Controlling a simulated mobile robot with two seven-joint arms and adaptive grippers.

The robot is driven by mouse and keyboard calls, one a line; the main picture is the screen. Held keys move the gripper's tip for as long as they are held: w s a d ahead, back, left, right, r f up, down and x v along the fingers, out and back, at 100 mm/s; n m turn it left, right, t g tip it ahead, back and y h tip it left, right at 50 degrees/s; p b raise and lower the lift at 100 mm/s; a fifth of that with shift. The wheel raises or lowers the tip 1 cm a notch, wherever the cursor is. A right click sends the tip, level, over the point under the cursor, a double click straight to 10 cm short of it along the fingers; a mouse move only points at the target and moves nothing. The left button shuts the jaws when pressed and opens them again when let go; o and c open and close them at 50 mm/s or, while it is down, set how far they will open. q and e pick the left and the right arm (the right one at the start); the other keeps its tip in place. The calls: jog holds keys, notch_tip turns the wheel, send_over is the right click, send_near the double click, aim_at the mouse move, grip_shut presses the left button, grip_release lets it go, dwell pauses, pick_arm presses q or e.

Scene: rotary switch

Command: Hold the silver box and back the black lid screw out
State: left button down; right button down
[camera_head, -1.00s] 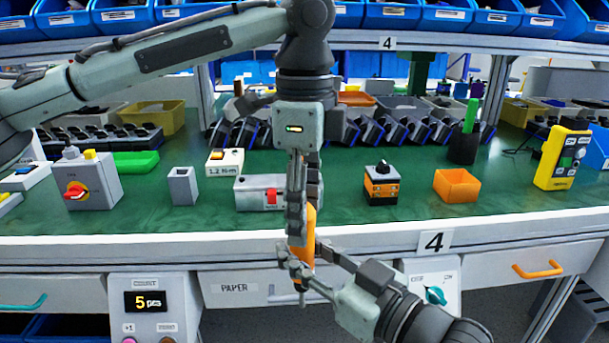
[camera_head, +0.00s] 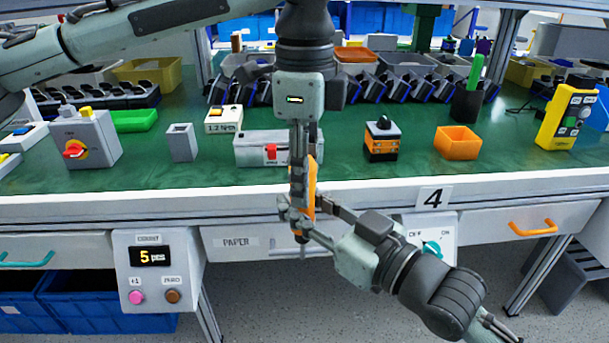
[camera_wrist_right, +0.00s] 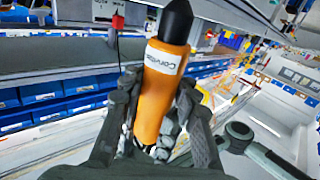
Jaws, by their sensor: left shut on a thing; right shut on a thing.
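A long silver-grey box (camera_head: 248,151) with a red part on its front stands on the green bench, partly behind my left gripper. I cannot make out a black lid screw on it. My left gripper (camera_head: 298,196) points down in front of the bench edge and is shut on an orange tool (camera_head: 311,186). My right gripper (camera_head: 296,213) reaches in from the lower right and is shut on the same tool, lower down. In the right wrist view the tool (camera_wrist_right: 158,95) is an orange cylinder with a black end and a white label, between the fingers.
A grey box with a red knob (camera_head: 97,143), a small grey block (camera_head: 181,143), an orange-black switch box (camera_head: 381,143) and an orange bin (camera_head: 457,143) stand along the bench. Drawers (camera_head: 241,243) and a counter panel (camera_head: 157,285) are below the edge.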

pick_arm(q)
jog(key=shift+r, duration=0.1)
pick_arm(e)
jog(key=c, duration=1)
grip_release()
jog(key=shift+r, duration=0.1)
jog(key=shift+c, duration=0.2)
jog(key=s+d+f+m+g+h, duration=0.15)
jog(key=d+f+h, duration=0.3)
jog(key=f, duration=0.75)
jog(key=d+f+m+g+h, duration=0.3)
jog(key=d+f, duration=0.3)
jog(key=f, duration=0.6)
jog(key=s+d+f+m+g+h, duration=0.2)
jog(key=s+d+f+g+h, duration=0.3)
jog(key=s+d+f, duration=0.8)
notch_tip(320, 180, down, 5)
jog(key=shift+s+d+r+g, duration=0.25)
jog(key=shift+s+g, duration=0.4)
jog(key=shift+s, duration=0.55)
jog(key=shift+h, duration=0.25)
